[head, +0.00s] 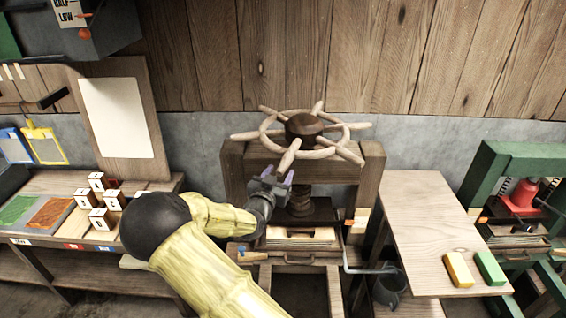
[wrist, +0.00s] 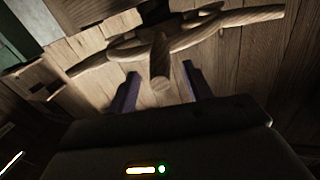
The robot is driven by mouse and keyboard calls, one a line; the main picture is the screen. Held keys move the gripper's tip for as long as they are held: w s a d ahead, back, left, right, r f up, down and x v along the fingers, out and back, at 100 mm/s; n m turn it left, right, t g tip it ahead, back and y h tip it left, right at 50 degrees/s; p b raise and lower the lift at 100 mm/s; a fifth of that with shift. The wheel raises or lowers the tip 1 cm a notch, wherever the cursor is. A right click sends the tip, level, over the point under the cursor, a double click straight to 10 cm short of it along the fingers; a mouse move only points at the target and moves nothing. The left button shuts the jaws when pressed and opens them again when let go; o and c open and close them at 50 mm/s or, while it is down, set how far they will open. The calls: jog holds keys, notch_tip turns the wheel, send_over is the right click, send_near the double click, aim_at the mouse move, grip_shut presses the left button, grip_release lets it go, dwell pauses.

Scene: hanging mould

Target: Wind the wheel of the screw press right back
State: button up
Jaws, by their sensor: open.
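The screw press has a wooden spoked wheel (head: 341,147) lying flat on top of its frame (head: 371,180), with handle ends sticking out all round. Its wooden screw (head: 300,203) runs down below the crossbeam to a dark plate over a stack of pale sheets (head: 298,235). My gripper (head: 273,174) is open and empty at the front of the wheel, close to the handle that points toward me. In the wrist view that handle (wrist: 160,65) points at the camera, between and beyond my two fingertips (wrist: 160,80). I cannot tell whether they touch it.
A wooden side table (head: 423,215) to the right holds a yellow block (head: 458,269) and a green block (head: 489,268). A green press (head: 516,165) stands farther right. At left, a bench (head: 40,186) holds several white-faced blocks. A plank wall rises behind the wheel.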

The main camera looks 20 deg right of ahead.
aim_at(283, 167)
jog(key=p+x, duration=0.1)
jog(key=x, duration=0.3)
grip_shut()
